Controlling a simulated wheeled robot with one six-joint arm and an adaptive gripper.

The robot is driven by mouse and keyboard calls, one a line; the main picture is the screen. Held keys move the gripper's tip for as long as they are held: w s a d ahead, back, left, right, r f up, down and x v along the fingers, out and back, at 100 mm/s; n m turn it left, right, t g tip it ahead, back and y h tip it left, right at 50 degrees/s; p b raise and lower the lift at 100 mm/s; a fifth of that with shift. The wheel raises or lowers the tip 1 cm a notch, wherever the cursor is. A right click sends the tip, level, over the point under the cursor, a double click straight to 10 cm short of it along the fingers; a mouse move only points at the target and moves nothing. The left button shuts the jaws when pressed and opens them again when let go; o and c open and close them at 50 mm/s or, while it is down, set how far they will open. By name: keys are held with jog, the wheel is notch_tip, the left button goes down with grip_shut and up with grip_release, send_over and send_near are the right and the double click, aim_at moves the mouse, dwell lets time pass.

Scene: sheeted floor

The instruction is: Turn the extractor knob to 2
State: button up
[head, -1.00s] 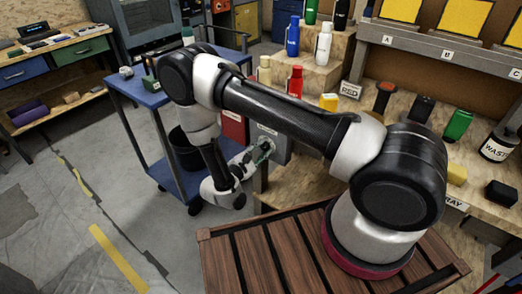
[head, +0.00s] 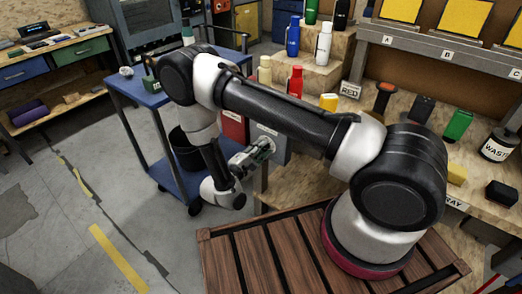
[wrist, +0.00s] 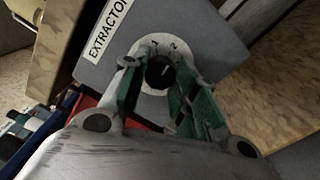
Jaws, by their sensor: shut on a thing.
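The grey extractor box (wrist: 205,32) carries a white "EXTRACTOR" label (wrist: 108,27) in the wrist view. Its round white dial shows the numerals 1 and 2 along the top. The black knob (wrist: 160,73) sits at the dial's centre. A small pale mark on the knob appears to point up and right, towards the 2. My gripper (wrist: 158,84) has its green-padded fingers on either side of the knob and is shut on it. The fingers hide the dial's sides and lower part. In the head view my gripper (head: 265,149) is at the front of the box (head: 270,136).
The workbench with bottles is to the right. Open floor lies at left.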

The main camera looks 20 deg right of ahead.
jog(key=o, duration=1)
jog(key=shift+a, duration=0.1)
jog(key=v, duration=1.2)
